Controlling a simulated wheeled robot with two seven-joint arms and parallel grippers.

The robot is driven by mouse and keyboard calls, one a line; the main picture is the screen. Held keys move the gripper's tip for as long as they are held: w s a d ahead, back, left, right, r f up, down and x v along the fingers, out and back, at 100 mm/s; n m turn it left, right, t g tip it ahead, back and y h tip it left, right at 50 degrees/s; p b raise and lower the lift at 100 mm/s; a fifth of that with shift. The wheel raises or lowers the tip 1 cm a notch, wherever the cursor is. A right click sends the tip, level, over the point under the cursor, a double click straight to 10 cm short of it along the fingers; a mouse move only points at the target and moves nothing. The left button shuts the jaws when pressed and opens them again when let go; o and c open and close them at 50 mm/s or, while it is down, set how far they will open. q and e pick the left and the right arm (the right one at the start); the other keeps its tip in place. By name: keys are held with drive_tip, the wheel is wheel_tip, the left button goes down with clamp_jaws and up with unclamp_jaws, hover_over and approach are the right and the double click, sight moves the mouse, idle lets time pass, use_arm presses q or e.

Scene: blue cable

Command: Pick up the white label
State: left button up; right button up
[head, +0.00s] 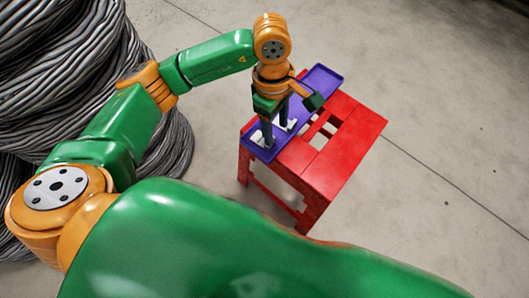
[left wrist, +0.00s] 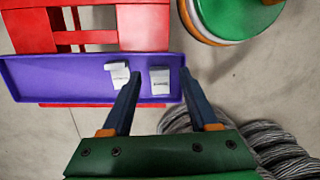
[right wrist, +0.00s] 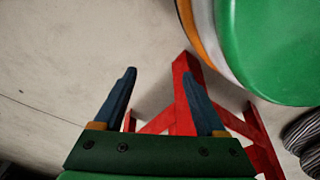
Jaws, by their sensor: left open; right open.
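The other label (left wrist: 160,87) lies flat between the two fingers as seen from the wrist. My left gripper (head: 276,133) is open, pointing down over the near part of the tray; whether its fingertips touch the tray I cannot tell. My right gripper (right wrist: 159,73) is open and empty, pointing towards the red table's legs, and does not show in the head view.
The tray rests along one edge of a small red table (head: 345,140) with slots in its top. Large coils of grey cable (head: 60,75) stand at the left. The concrete floor (head: 440,110) to the right is clear.

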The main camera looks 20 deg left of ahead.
sight(262, 138)
use_arm(q)
drive_tip(key=shift+w+a+f+t+y, duration=0.2)
drive_tip(key=shift+a+f+y, duration=0.1)
drive_tip(key=shift+a, duration=0.15)
drive_tip(key=shift+w+a+f+t+y, duration=0.2)
drive_tip(key=shift+a+y, duration=0.1)
drive_tip(key=shift+a, duration=0.15)
drive_tip(key=shift+a+f, duration=0.1)
drive_tip(key=shift+f, duration=0.15)
drive_tip(key=f, duration=0.1)
drive_tip(key=f+b, duration=0.1)
drive_tip(key=f, duration=0.2)
drive_tip(key=shift+s+d+f, duration=0.2)
drive_tip(key=shift+s+f, duration=0.05)
drive_tip(key=shift+f, duration=0.5)
clamp_jaws()
use_arm(e)
drive_tip(key=shift+w+a+r, duration=0.15)
drive_tip(key=shift+w+a, duration=0.15)
drive_tip(key=shift+w, duration=0.3)
drive_tip(key=shift+w+a+r, duration=0.1)
drive_tip(key=shift+w+a, duration=0.15)
drive_tip(key=shift+w, duration=0.3)
